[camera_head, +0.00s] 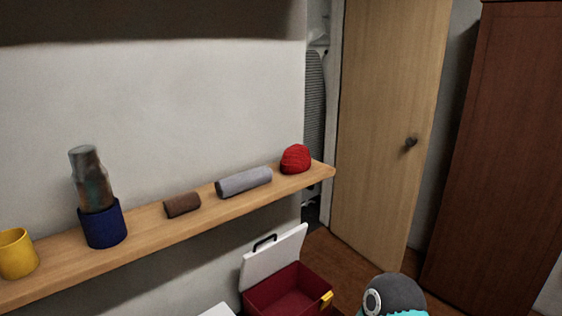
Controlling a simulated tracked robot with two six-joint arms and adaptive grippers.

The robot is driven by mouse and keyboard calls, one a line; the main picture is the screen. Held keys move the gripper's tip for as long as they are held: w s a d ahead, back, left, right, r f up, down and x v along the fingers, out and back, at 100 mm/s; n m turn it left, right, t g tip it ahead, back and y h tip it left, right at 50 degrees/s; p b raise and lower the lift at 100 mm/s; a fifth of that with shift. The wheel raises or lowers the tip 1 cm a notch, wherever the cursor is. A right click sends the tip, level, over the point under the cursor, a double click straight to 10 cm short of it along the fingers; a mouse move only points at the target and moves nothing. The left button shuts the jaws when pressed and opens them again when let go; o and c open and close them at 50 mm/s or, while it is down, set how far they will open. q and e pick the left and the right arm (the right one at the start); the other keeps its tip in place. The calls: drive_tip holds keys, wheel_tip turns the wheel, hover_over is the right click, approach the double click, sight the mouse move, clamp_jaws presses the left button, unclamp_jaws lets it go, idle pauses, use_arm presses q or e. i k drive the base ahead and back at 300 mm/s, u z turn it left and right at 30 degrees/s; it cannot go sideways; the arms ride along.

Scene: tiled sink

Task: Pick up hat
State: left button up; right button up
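A red knitted hat (296,159) sits at the far right end of the wooden wall shelf (150,222), close to the shelf's end. It looks like a small rounded beanie, and nothing covers it. Neither of my grippers shows in the head view.
Left of the hat lie a grey roll (244,182), a brown roll (182,205), a blue pot (104,224) with a dark bottle-like object (91,178), and a yellow cup (16,254). Below stands an open red box (286,291). A grey dome (396,292) is unclear.

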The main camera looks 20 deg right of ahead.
sight(296, 159)
drive_tip(key=z, duration=0.4)
drive_tip(key=i, duration=0.2)
drive_tip(key=u, duration=2.7)
drive_tip(key=k, duration=2.45)
drive_tip(key=z, duration=1.35)
drive_tip(key=i, duration=1)
drive_tip(key=u, duration=0.1)
